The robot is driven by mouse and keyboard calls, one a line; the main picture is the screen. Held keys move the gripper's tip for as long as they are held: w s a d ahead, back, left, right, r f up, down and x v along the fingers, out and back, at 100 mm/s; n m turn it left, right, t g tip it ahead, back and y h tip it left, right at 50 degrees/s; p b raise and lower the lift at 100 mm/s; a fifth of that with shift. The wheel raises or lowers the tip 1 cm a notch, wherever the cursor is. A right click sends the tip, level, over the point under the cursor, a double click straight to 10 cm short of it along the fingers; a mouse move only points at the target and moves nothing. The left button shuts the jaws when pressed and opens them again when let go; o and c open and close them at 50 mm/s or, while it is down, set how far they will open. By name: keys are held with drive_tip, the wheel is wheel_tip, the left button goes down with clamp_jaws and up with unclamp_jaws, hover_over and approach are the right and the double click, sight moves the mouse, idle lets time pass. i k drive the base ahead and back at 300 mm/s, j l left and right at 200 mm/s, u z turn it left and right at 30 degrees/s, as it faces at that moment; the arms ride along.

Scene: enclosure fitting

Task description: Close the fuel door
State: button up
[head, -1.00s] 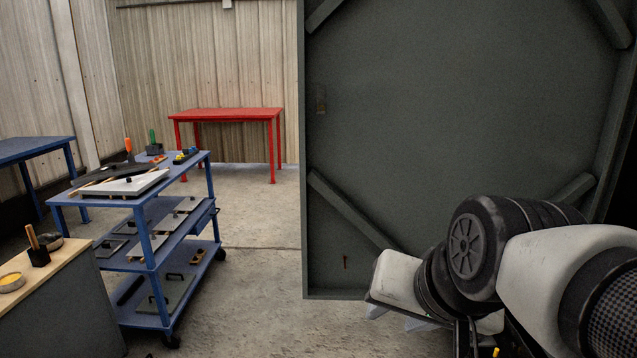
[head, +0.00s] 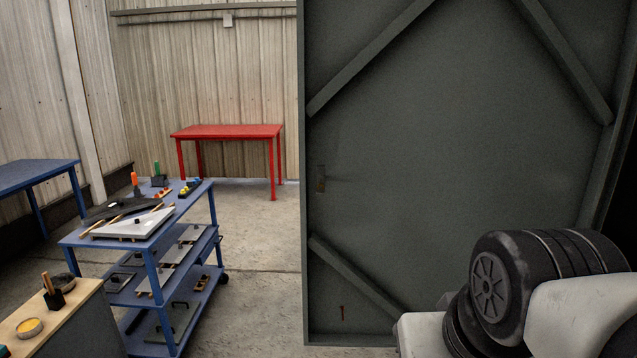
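A large dark grey-green door panel (head: 450,150) with diagonal braces fills the right half of the head view. Its left edge is upright and stands clear of the back wall. A small latch-like fitting (head: 320,179) sits near that left edge. My arm shows at the lower right, in front of the panel. My gripper is not visible; it is below or outside the picture. I cannot tell whether my arm touches the panel. No separate part marked as a fuel door shows.
A blue cart (head: 149,254) with tools and plates on its shelves stands left of the panel. A wooden-topped bench (head: 75,318) is at the lower left. A red table (head: 226,131) and a blue table (head: 35,175) stand farther back. Concrete floor (head: 262,310) is clear between cart and panel.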

sight(435, 127)
drive_tip(key=i+j+z, duration=0.65)
drive_tip(key=j+z, duration=0.3)
drive_tip(key=i+j+z, duration=0.1)
drive_tip(key=j+z, duration=0.35)
drive_tip(key=j, duration=0.35)
drive_tip(key=j+z, duration=0.5)
drive_tip(key=j, duration=0.2)
drive_tip(key=j+z, duration=0.45)
drive_tip(key=j, duration=0.3)
drive_tip(key=k+j+z, duration=0.1)
drive_tip(key=j+z, duration=0.15)
drive_tip(key=j, duration=0.25)
drive_tip(key=k+j+z, duration=0.1)
drive_tip(key=j+z, duration=0.2)
drive_tip(key=j, duration=0.15)
drive_tip(key=j+z, duration=0.15)
drive_tip(key=j, duration=0.6)
drive_tip(key=k, duration=0.05)
